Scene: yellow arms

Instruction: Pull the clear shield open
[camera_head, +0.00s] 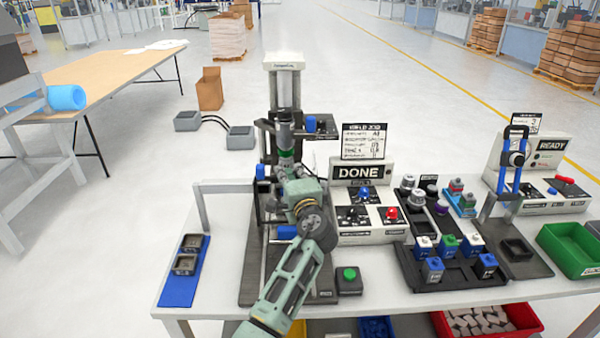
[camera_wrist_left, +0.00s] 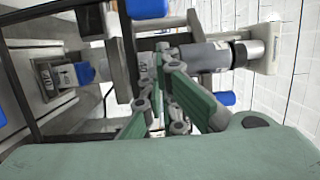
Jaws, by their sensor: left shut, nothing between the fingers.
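The press station (camera_head: 284,85) stands at the left of the white table, with a tall column and a dark base. A clear shield cannot be made out for certain in the head view; dark frame edges (camera_wrist_left: 14,92) in the left wrist view may belong to it. My left gripper (camera_head: 288,150) is in front of the press column, its arm coming up from below. In the left wrist view its green fingers (camera_wrist_left: 162,58) are shut and empty, in front of the press's grey cylinder (camera_wrist_left: 205,57). A blue part (camera_wrist_left: 148,8) shows above them. Contact cannot be judged. My right gripper is not seen.
A DONE box (camera_head: 360,172) with knobs stands right of the press. A green button (camera_head: 349,274) sits at the front. A black tray (camera_head: 450,268) holds several blocks. A blue tray (camera_head: 182,290) lies left; the table between it and the press is clear.

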